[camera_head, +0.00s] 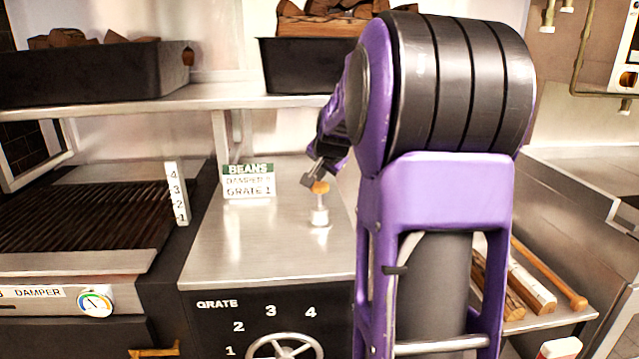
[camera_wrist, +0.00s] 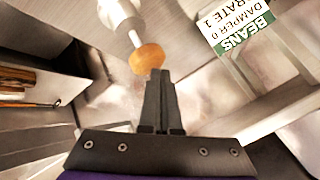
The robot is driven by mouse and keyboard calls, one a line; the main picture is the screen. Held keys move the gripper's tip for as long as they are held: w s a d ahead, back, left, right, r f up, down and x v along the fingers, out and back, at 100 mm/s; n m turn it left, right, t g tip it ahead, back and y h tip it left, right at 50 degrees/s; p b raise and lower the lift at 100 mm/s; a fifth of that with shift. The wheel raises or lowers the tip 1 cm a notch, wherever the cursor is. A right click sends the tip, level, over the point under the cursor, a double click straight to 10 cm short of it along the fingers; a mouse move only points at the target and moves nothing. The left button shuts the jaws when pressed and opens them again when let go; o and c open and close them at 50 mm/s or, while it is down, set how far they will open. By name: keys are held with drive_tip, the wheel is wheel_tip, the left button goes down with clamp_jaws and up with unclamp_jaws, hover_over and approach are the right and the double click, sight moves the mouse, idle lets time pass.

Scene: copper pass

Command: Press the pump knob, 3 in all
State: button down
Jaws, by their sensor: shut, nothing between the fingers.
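The pump knob (camera_head: 319,187) is a round orange-brown cap on a thin metal stem. The stem rises from a short pale cylinder (camera_head: 320,216) on the steel counter. In the wrist view the knob (camera_wrist: 149,59) is just beyond my fingertips, with the stem and pale base behind it. My gripper (camera_head: 308,181) is shut and empty, its fingers together. In the wrist view the shut fingertips (camera_wrist: 160,74) appear at the knob's lower right edge. I cannot tell whether they touch it.
A BEANS card (camera_head: 249,181) stands left of the pump on the counter (camera_head: 260,240). A numbered 1-4 strip (camera_head: 177,193) stands beside the grill (camera_head: 80,208). A shelf (camera_head: 225,97) with black bins runs above. A GRATE handwheel (camera_head: 284,346) is below the counter; logs (camera_head: 530,290) lie at right.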

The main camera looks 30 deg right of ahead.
sight(319, 185)
drive_tip(key=shift+f, duration=1.6)
idle(0.7)
idle(0.4)
drive_tip(key=shift+r+p, duration=1.4)
drive_tip(key=shift+r, duration=0.8)
drive_tip(key=shift+r+p, duration=1.8)
drive_tip(key=shift+r, duration=0.75)
